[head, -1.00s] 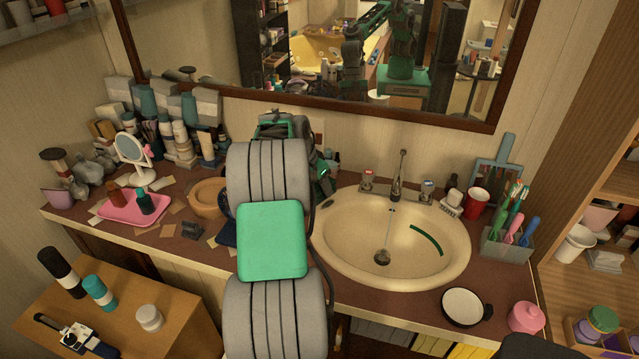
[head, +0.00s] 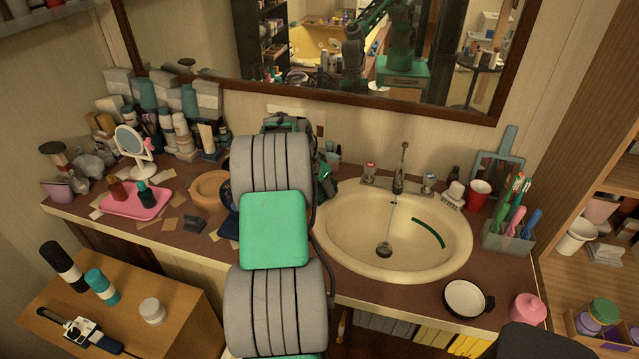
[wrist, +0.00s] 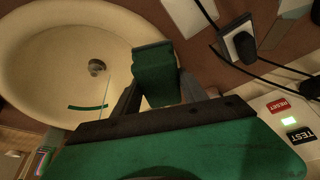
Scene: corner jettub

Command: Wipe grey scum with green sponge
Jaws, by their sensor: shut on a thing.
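The green sponge (wrist: 155,72) is a dark green block in the wrist view. My gripper (wrist: 158,92) is shut on it, with a dark finger on each side. In that view the sponge overlaps the right rim of the cream oval sink (wrist: 35,45); I cannot tell whether it touches. A thin curved streak (head: 428,233) lies on the right inner wall of the sink (head: 345,235) in the head view. It looks dark green rather than grey. The streak also shows in the wrist view (wrist: 88,107), apart from the sponge. My arm hides most of the gripper in the head view.
The faucet (head: 399,170) stands behind the sink. A red cup (head: 479,194), toothbrush holder (head: 507,236) and black-handled white bowl (head: 465,299) stand at right. A pink tray (head: 128,207) lies at left. An outlet (wrist: 285,115) with black plugs and cords is close beside my gripper.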

